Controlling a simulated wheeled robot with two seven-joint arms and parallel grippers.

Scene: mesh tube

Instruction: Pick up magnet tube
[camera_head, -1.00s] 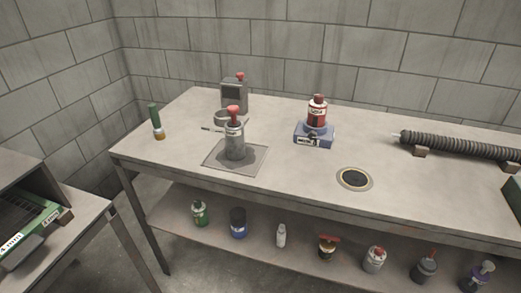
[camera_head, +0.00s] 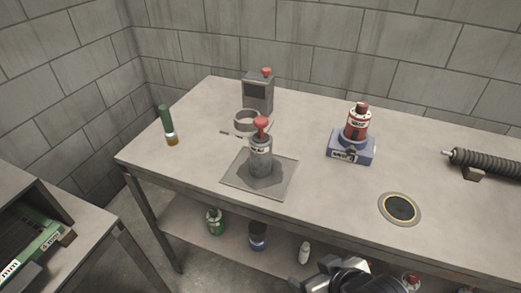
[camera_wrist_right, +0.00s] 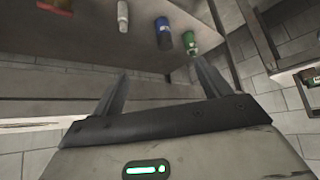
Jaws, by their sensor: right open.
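No label marks the magnet tube, and I cannot tell for sure which thing it is. A green tube with an orange end (camera_head: 168,126) stands upright at the left end of the worktable. A dark ribbed tube (camera_head: 488,164) lies on a small block at the right and is cut off by the picture edge. My right gripper (camera_head: 345,274) is low at the bottom of the head view, in front of the table edge and away from both tubes. In the wrist view its jaws (camera_wrist_right: 160,68) are apart and empty. My left gripper is not in view.
On the worktable (camera_head: 310,130) stand a grey canister with a red top (camera_head: 261,152) on a square plate, a grey box (camera_head: 258,92) and a red bottle on a blue base (camera_head: 352,145). A round ringed hole (camera_head: 399,208) is near the front. Several bottles stand on the lower shelf.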

